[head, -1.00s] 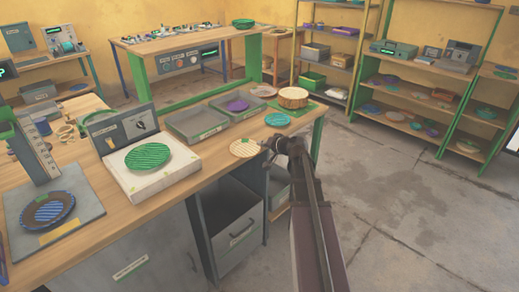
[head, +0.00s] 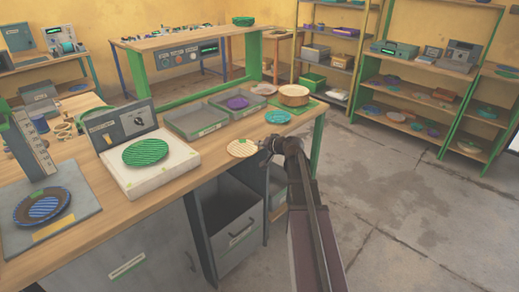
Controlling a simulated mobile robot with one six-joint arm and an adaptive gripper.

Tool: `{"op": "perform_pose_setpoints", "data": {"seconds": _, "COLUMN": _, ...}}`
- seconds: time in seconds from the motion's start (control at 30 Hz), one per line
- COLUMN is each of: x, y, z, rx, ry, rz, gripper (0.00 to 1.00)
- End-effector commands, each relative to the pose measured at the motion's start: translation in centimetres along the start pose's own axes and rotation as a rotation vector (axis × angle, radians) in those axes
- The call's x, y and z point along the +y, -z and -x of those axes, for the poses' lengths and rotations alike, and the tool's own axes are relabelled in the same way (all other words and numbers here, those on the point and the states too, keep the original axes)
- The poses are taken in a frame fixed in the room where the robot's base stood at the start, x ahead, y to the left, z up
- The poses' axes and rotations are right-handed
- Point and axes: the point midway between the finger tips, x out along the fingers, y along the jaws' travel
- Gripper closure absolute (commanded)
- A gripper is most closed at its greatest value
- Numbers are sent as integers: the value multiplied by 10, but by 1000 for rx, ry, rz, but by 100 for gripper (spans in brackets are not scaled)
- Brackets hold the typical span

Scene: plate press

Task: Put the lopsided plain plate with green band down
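A cream plate with tan stripes and a small green mark at its far rim (head: 241,149) shows near the front edge of the wooden bench, toward its right end. It looks close to level. My gripper (head: 265,147) is at the plate's right rim and appears shut on it. The fingertips are small and dark, so their exact hold is hard to see. I cannot tell whether the plate touches the bench top or is just above it.
A green striped plate (head: 146,152) lies on a white block (head: 165,176). A brown plate with blue stripes (head: 42,207) is at the left. Open drawers are below the bench.

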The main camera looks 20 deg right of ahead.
Motion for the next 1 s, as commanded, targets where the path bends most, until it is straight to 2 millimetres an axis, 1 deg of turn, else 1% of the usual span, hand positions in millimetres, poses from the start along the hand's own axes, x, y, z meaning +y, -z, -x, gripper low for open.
{"op": "perform_pose_setpoints", "data": {"seconds": 0.5, "x": 4, "y": -3, "z": -2, "rx": 0, "ry": 0, "rz": 0, "gripper": 100}}
{"op": "perform_pose_setpoints", "data": {"seconds": 0.57, "x": 3, "y": -2, "z": -2, "rx": 0, "ry": 0, "rz": 0, "gripper": 84}}
{"op": "perform_pose_setpoints", "data": {"seconds": 0.6, "x": 3, "y": -2, "z": -2, "rx": 0, "ry": 0, "rz": 0, "gripper": 72}}
{"op": "perform_pose_setpoints", "data": {"seconds": 0.63, "x": 3, "y": -2, "z": -2, "rx": 0, "ry": 0, "rz": 0, "gripper": 63}}
{"op": "perform_pose_setpoints", "data": {"seconds": 0.67, "x": 3, "y": -2, "z": -2, "rx": 0, "ry": 0, "rz": 0, "gripper": 57}}
{"op": "perform_pose_setpoints", "data": {"seconds": 1.0, "x": 3, "y": -2, "z": -2, "rx": 0, "ry": 0, "rz": 0, "gripper": 57}}
